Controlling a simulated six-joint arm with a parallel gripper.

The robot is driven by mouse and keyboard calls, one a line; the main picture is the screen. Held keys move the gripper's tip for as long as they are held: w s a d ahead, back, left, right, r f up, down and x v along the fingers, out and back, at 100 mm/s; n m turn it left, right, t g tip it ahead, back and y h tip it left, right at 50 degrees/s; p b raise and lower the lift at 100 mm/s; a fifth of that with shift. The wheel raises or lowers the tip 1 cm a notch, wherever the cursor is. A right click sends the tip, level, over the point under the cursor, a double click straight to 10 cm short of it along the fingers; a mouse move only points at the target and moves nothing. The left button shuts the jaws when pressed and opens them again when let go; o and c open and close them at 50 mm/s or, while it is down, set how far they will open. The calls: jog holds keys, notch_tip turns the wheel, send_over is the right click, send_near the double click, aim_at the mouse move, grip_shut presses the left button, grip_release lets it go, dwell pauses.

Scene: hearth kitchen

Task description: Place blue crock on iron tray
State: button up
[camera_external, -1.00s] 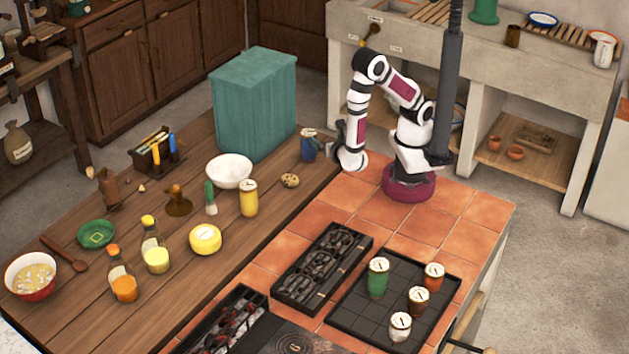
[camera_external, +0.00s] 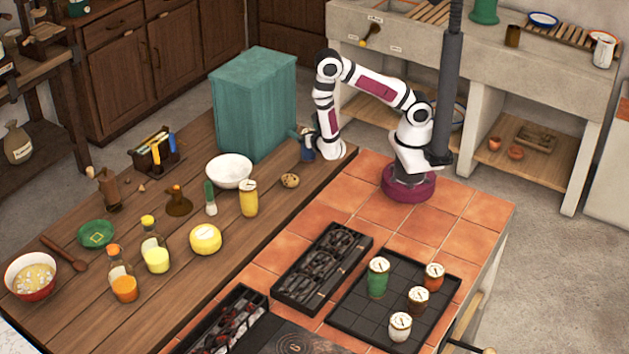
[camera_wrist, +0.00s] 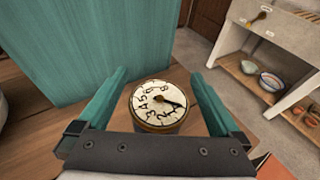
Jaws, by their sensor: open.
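The blue crock (camera_external: 308,151) stands upright on the wooden counter, to the right of the teal box. In the wrist view its round lid (camera_wrist: 158,104), marked like a dial, sits between the two fingers. My gripper (camera_external: 306,134) is open around the crock, with a gap on each side; in the wrist view the teal fingers (camera_wrist: 157,98) stand apart. The crock's body is partly hidden by the gripper and its lid. The iron tray (camera_external: 366,308) lies on the tiles at front right. On it stand a green crock (camera_external: 377,280), an orange one (camera_external: 433,277), a brown one (camera_external: 417,300) and a white one (camera_external: 400,327).
The tall teal box (camera_external: 253,105) stands close to the left of my gripper. A white bowl (camera_external: 230,172) and a speckled round item (camera_external: 290,181) are nearby. A black rack (camera_external: 322,268) lies left of the tray. The tray's left part is bare.

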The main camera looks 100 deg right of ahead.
grip_shut()
dwell(0.4)
jog(key=shift+r, duration=0.1)
